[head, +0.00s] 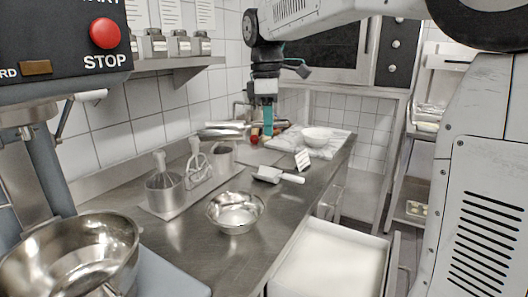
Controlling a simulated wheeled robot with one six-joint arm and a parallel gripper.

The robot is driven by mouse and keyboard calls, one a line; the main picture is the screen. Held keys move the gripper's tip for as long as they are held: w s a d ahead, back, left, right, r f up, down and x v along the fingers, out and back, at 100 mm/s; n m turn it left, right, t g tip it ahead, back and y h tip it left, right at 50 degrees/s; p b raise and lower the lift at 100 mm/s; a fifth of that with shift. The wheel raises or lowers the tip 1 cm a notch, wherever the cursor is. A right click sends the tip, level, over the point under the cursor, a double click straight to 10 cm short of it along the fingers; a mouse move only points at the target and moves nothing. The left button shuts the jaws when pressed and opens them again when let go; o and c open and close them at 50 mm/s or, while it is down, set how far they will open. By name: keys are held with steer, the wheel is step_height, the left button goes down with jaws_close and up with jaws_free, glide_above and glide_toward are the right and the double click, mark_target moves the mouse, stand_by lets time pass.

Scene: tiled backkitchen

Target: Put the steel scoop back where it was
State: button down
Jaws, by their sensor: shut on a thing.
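My gripper (267,130), with teal fingers, is above the far part of the steel counter. It is shut on what looks like the steel scoop (222,129). The scoop's shiny body points left and lies roughly level, and the handle end shows right of the fingers. The scoop appears to be above the counter, close to the tiled wall; the exact gap under it cannot be told. A steel rack (182,195) with upright utensils and steel cups stands below and left of it.
A steel bowl (235,212) and a white-handled metal tool (270,175) lie on the counter. A drawer (330,265) is open at front right. A mixer with a large bowl (70,255) fills the left.

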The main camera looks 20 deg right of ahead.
steer(key=w+d+f+m, duration=0.1)
steer(key=d+f, duration=0.3)
steer(key=f, duration=0.4)
steer(key=w+d+f+m, duration=0.2)
steer(key=w+d+f, duration=0.2)
steer(key=f, duration=0.4)
steer(key=w+d+f+m, duration=0.2)
steer(key=w+d+f, duration=0.1)
steer(key=d+f, duration=0.2)
steer(key=shift+w+d+f+y, duration=0.1)
steer(key=shift+f+y, duration=0.05)
steer(key=shift+f, duration=0.55)
steer(key=shift+w+d+f+y, duration=0.1)
steer(key=shift+f+y, duration=0.05)
steer(key=shift+f, duration=2.75)
steer(key=shift+f, duration=0.15)
steer(key=c, duration=1.4)
jaws_free()
steer(key=shift+c, duration=0.2)
steer(key=shift+o, duration=0.9)
